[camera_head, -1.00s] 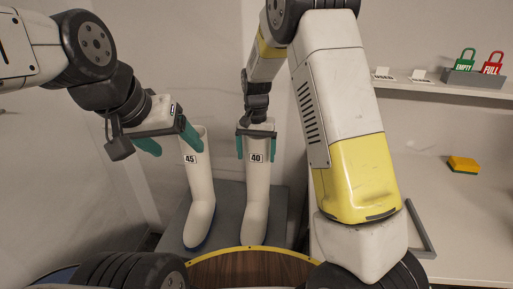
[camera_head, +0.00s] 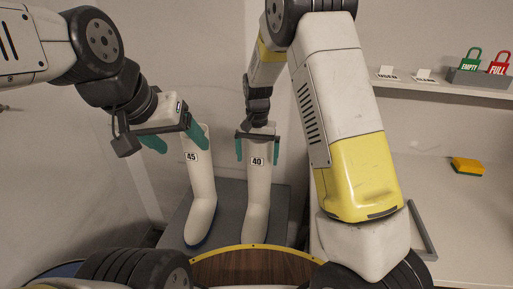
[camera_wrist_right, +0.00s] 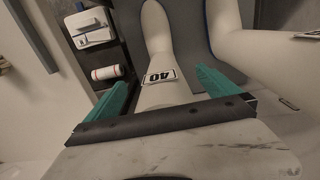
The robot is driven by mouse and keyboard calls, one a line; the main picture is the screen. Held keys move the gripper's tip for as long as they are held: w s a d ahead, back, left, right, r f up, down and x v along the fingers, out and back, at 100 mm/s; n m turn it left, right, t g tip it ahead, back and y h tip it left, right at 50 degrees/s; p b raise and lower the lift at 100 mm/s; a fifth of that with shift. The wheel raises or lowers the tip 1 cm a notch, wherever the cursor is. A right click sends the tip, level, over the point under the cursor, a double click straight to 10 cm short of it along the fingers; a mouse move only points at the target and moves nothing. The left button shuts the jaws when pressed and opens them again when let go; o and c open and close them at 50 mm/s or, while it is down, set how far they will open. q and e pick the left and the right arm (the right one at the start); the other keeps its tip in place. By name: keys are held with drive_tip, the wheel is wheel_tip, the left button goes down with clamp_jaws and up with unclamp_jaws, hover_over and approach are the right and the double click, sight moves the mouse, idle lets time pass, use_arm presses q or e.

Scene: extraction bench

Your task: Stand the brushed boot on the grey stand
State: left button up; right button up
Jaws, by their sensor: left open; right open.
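Two tall white boots stand upright on the grey stand (camera_head: 229,209). The boot labelled 45 (camera_head: 201,189) is on the left, with a dark blue sole edge; the boot labelled 40 (camera_head: 257,195) is beside it on the right. I cannot tell which was brushed. My left gripper (camera_head: 175,146) is open at the top of boot 45, its teal fingers apart. My right gripper (camera_head: 257,150) is open, with one finger on each side of boot 40's shaft. The right wrist view shows boot 40 (camera_wrist_right: 160,50) between the teal fingers (camera_wrist_right: 165,95).
A white counter (camera_head: 460,210) on the right holds a yellow and green sponge (camera_head: 467,166). A shelf above it carries used and clean signs and a grey box (camera_head: 480,78) with green EMPTY and red FULL tags. A round wooden surface (camera_head: 250,270) is in front.

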drive_tip(key=s+d+r+t+y, duration=0.1)
drive_tip(key=s+d+r, duration=0.1)
drive_tip(key=r, duration=0.7)
drive_tip(key=s+d+r, duration=0.2)
drive_tip(key=r, duration=0.6)
drive_tip(key=s+d+r+n+t, duration=0.1)
drive_tip(key=s+d, duration=0.3)
drive_tip(key=s, duration=0.6)
drive_tip(key=s+d+r+n+t+y, duration=0.1)
drive_tip(key=s+d+r+t, duration=0.3)
drive_tip(key=s, duration=0.7)
drive_tip(key=shift+s+d+r+n, duration=0.15)
drive_tip(key=shift+s+d+n, duration=0.15)
drive_tip(key=shift+n, duration=0.1)
